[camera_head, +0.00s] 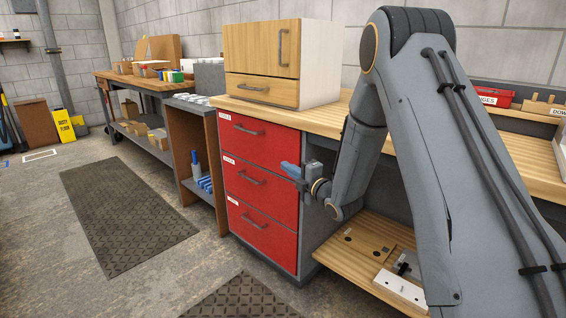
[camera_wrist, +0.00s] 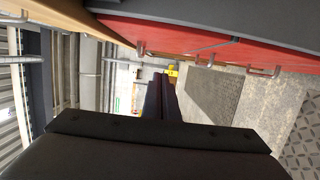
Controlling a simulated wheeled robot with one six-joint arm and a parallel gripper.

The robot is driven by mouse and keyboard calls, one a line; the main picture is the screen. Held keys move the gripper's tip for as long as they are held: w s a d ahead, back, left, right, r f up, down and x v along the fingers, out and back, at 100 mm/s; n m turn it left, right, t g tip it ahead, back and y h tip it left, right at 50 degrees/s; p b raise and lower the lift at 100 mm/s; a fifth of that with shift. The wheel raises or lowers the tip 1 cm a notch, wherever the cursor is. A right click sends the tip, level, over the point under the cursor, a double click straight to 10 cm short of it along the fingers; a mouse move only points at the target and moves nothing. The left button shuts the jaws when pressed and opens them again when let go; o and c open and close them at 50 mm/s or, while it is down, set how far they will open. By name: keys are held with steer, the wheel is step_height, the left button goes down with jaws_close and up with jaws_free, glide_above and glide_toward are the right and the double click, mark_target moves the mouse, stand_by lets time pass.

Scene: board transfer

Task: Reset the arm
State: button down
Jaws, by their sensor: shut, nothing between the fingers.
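My gripper (camera_head: 291,171) is in front of the red drawer unit's right edge in the head view, beside the handle side of the drawers and below the worktop. It points left, and its fingers look blue-grey. In the wrist view my gripper's dark fingers (camera_wrist: 161,92) lie together, with nothing held between them. My arm is folded, with its elbow high above the worktop at the right. It hides part of the bench behind it.
The red drawer unit (camera_head: 262,188) has all its drawers closed. A wooden cabinet (camera_head: 262,50) stands closed on the worktop (camera_head: 490,150). A lower wooden shelf (camera_head: 345,262) holds a white fixture (camera_head: 401,288). A dark floor mat (camera_head: 125,210) lies on open floor at left.

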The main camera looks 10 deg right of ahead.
steer(key=s+a+r+m+g+h, duration=0.1)
steer(key=s+r+m+g+h, duration=0.35)
steer(key=s, duration=1.25)
steer(key=s+f+m+g+h, duration=0.15)
steer(key=s+m+g, duration=0.6)
steer(key=s, duration=0.85)
steer(key=s+a+r+m+g+h, duration=0.15)
steer(key=s+m+g, duration=0.45)
steer(key=s, duration=1.1)
steer(key=d+r+m+t+p, duration=0.2)
steer(key=d+r+m+p, duration=0.3)
steer(key=d+r+p, duration=0.5)
steer(key=r+p, duration=0.1)
steer(key=p, duration=0.8)
steer(key=shift+w+h+p, duration=0.35)
steer(key=shift+w, duration=0.05)
steer(key=shift+d+m, duration=0.15)
steer(key=shift+m, duration=0.15)
